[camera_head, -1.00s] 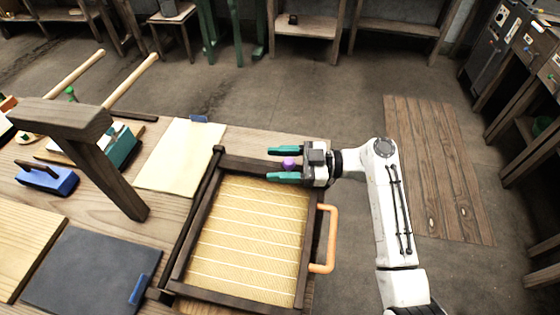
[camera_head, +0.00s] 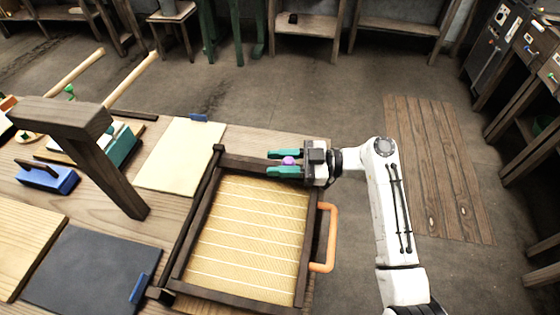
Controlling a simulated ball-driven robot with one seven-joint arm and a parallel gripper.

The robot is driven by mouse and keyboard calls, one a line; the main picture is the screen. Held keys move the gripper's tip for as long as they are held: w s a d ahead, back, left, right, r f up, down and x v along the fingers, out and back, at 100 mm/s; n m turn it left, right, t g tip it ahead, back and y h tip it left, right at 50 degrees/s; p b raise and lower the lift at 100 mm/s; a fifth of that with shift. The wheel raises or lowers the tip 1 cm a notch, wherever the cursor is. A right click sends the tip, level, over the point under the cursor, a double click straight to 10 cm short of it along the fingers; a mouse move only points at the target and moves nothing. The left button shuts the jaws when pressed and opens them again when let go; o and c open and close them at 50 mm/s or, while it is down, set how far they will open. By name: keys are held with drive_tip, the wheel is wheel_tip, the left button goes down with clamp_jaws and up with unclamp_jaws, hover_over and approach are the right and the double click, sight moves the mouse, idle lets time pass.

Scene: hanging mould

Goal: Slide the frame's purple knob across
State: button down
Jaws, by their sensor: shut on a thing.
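The wooden frame (camera_head: 312,248) lies on the bench, with a yellow lined mesh (camera_head: 250,235) inside its dark rails. The purple knob (camera_head: 289,161) shows at the frame's far right corner. My gripper (camera_head: 286,163) reaches in from the right, its two green fingers pointing left, one on the far side and one on the near side of the knob. The fingers are shut on the knob. The base of the knob and its track are hidden by the fingers.
An orange handle (camera_head: 330,238) sticks out from the frame's right side. A cream sheet (camera_head: 180,155) and a dark slate board (camera_head: 92,270) lie to the left. A dark wooden post (camera_head: 112,175) stands on the bench further left. Open floor lies right of the bench.

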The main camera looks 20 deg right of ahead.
drive_tip(key=shift+s+a, duration=0.65)
drive_tip(key=shift+s, duration=0.3)
drive_tip(key=shift+s+a, duration=0.65)
drive_tip(key=shift+s, duration=0.25)
drive_tip(key=c, duration=0.8)
unclamp_jaws()
drive_tip(key=b+v, duration=0.2)
drive_tip(key=v, duration=0.9)
